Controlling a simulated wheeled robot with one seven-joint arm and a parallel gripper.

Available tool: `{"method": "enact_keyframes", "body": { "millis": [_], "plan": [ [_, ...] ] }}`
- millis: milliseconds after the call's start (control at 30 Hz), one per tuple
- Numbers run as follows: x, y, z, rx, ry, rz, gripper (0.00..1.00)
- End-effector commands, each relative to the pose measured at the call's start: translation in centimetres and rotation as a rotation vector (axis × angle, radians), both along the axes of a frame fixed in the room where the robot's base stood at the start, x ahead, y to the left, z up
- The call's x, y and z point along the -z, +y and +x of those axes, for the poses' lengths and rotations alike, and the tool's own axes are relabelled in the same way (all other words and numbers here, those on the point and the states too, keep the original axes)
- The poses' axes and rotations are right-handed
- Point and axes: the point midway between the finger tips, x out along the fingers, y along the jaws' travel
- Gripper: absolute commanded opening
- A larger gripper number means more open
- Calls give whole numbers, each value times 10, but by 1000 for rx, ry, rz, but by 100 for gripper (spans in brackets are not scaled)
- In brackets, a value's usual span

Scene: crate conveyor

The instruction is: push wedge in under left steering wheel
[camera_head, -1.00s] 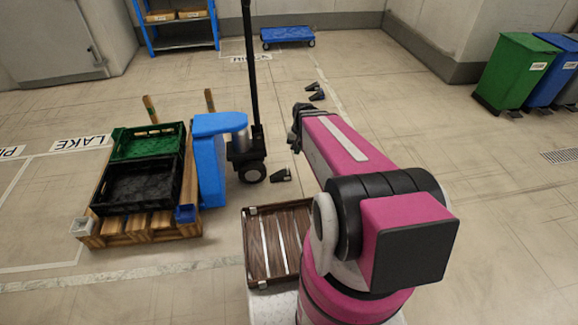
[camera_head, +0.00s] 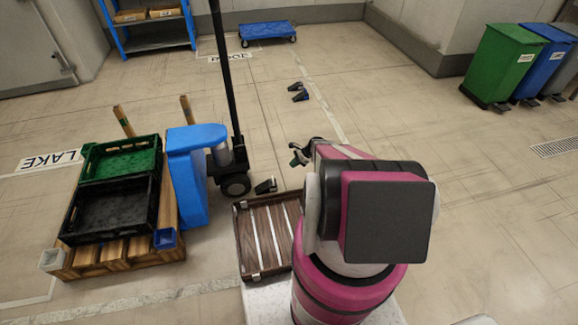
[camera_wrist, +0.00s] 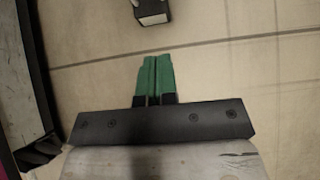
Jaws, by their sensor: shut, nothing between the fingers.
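The pallet jack's dark steering wheel (camera_head: 235,185) stands on the floor below the black handle, beside the blue body. Which steering wheel it is, left or right, I cannot tell. A small dark wedge (camera_head: 265,186) lies on the floor just right of the wheel, apart from it. In the wrist view, a black block with a pale face, apparently this wedge (camera_wrist: 152,10), is cut off by the top edge. My gripper (camera_head: 296,160) is up and to the right of the wedge in the head view. Its green fingers (camera_wrist: 154,76) are together and empty, pointing toward the block with bare floor between.
The blue pallet jack (camera_head: 190,175) stands against a wooden pallet (camera_head: 130,252) with a green crate (camera_head: 124,143) and a black crate (camera_head: 72,228). A brown slatted tray (camera_head: 243,240) is in front of me. Two more wedges (camera_head: 299,96) lie farther back.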

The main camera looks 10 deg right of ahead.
Motion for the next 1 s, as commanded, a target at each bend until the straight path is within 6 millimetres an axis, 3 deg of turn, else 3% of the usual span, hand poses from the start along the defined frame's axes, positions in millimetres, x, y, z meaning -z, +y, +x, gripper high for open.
{"method": "enact_keyframes", "body": {
  "millis": [433, 700, 1000],
  "plan": [
    [59, 59, 1, -5, -1, -1, 0],
    [57, 91, 0, -4, -2, -1, 0],
    [57, 98, 0, -4, -2, -1, 0]
  ]
}}
